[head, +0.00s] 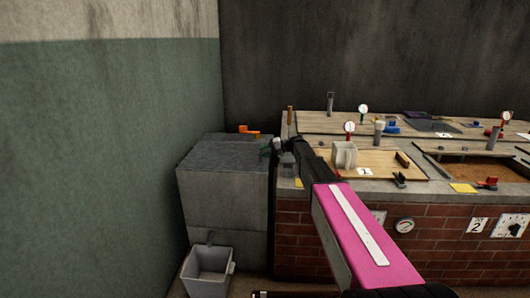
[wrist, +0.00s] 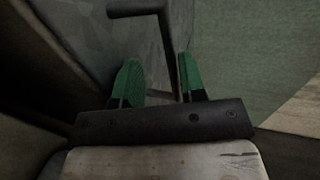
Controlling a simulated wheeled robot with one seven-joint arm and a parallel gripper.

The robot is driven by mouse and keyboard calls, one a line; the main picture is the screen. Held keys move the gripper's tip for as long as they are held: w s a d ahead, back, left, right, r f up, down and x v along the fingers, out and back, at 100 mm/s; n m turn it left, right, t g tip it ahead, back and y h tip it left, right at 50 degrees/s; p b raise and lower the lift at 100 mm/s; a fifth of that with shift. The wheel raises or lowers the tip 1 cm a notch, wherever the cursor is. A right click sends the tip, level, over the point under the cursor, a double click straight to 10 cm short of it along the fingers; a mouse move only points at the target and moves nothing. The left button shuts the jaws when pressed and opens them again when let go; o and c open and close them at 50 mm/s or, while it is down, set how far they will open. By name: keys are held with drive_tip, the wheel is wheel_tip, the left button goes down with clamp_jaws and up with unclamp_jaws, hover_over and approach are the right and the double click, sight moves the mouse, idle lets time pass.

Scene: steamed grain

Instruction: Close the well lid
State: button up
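My gripper (head: 277,146) is at the right edge of a grey block (head: 222,190) with a dark top, left of the brick counter. In the wrist view its two green fingertips (wrist: 160,80) stand apart. A dark bent bar (wrist: 168,45), like a handle, runs down between them, closer to the right finger. A mottled grey surface (wrist: 90,30) lies behind the left finger. I cannot tell whether the bar touches a finger, or whether it belongs to the well lid. No lid can be clearly picked out as the well's.
The brick counter (head: 300,235) carries wooden boards (head: 385,165), gauges and small tools. A recess with brown contents (head: 485,169) is open at right. A grey bin (head: 207,270) stands before the block. An orange piece (head: 250,130) is at the block's back edge. A green wall is at left.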

drive_tip(key=shift+r, duration=0.1)
drive_tip(key=v, duration=1)
drive_tip(key=shift+d, duration=0.4)
drive_tip(key=shift+s+r, duration=0.1)
